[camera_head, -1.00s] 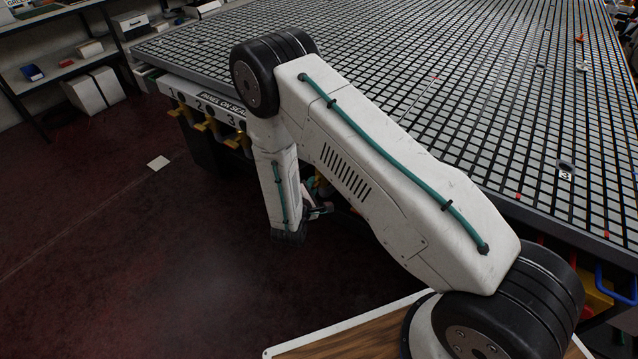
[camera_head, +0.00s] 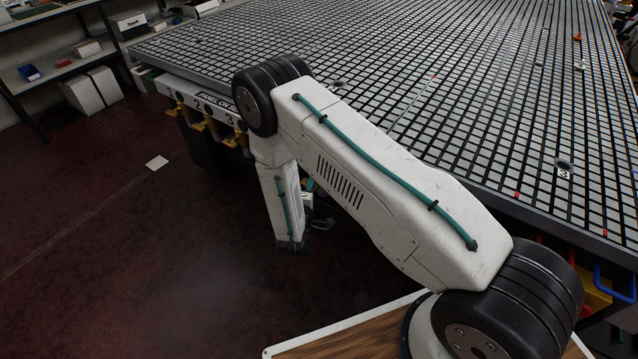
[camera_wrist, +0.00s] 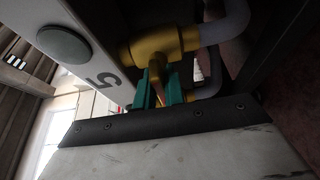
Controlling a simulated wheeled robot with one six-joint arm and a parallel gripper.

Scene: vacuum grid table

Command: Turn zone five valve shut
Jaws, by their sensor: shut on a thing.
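The zone five valve is a yellow brass-coloured body (camera_wrist: 165,45) under the table edge in the wrist view, with grey hose on its right side. A black "5" (camera_wrist: 104,80) marks the pale panel beside it. My gripper (camera_wrist: 160,92) has teal fingers closed on the valve's yellow lever (camera_wrist: 157,72), which runs from the body down between them. The fingers hide part of the lever, so I cannot tell exactly how far it is turned. In the head view my arm hides this valve and most of my gripper.
The large grid table (camera_head: 440,70) fills the upper right of the head view. Its edge panel shows numbers 1, 2 and 3 above other yellow valves (camera_head: 208,125).

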